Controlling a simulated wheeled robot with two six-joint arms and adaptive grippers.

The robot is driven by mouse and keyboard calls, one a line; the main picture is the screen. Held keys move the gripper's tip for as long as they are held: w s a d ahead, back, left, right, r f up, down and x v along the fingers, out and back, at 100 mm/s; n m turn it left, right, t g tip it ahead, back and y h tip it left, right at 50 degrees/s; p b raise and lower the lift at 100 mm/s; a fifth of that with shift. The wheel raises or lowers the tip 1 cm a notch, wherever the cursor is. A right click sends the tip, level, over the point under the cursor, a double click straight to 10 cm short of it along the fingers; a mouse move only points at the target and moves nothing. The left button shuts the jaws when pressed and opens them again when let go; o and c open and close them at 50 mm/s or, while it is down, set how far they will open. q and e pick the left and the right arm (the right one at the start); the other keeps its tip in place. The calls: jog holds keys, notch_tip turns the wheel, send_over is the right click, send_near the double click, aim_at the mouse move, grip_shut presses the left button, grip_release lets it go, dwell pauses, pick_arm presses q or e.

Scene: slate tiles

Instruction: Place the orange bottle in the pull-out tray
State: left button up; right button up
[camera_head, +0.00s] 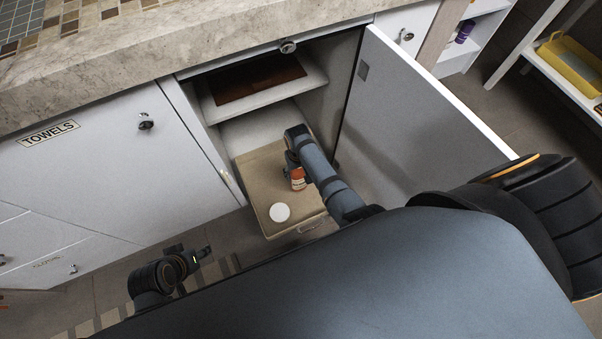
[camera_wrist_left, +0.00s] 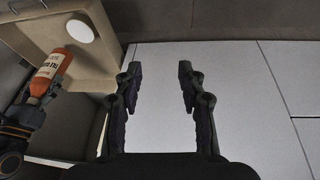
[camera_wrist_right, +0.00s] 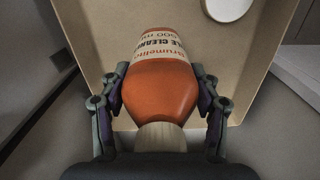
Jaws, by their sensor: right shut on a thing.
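The orange bottle (camera_head: 297,178) has a white label and a pale cap. It also shows in the right wrist view (camera_wrist_right: 160,88) and the left wrist view (camera_wrist_left: 49,73). My right gripper (camera_wrist_right: 160,98) is shut on it, one finger on each side. The beige pull-out tray (camera_head: 253,172) is slid out of the open cabinet. The bottle is over or in the tray; whether it touches the floor of the tray I cannot tell. My left gripper (camera_wrist_left: 160,77) is open and empty, in front of the cabinets, left of the tray in the head view.
A white round thing (camera_head: 279,212) lies in the tray near its front. The cabinet door (camera_head: 420,110) stands open on the right of my right arm. A shelf (camera_head: 275,92) with a brown item is above the tray. The stone counter (camera_head: 150,55) overhangs.

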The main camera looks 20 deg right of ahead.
notch_tip(320, 180, down, 2)
jog(key=shift+w+d+b, duration=0.15)
jog(key=shift+b, duration=0.8)
jog(key=shift+f+b, duration=0.7)
jog(key=shift+b, duration=0.15)
pick_arm(q)
jog(key=w+r+t, duration=0.7)
jog(key=w+t, duration=0.1)
jog(key=w, duration=0.4)
jog(key=shift+w+d+r, duration=0.15)
jog(key=shift+d+r, duration=0.05)
jog(key=shift+r, duration=0.05)
jog(key=shift+w+r, duration=0.15)
jog(key=shift+r, duration=0.05)
pick_arm(e)
jog(key=shift+f, duration=0.1)
jog(key=o, duration=1.6)
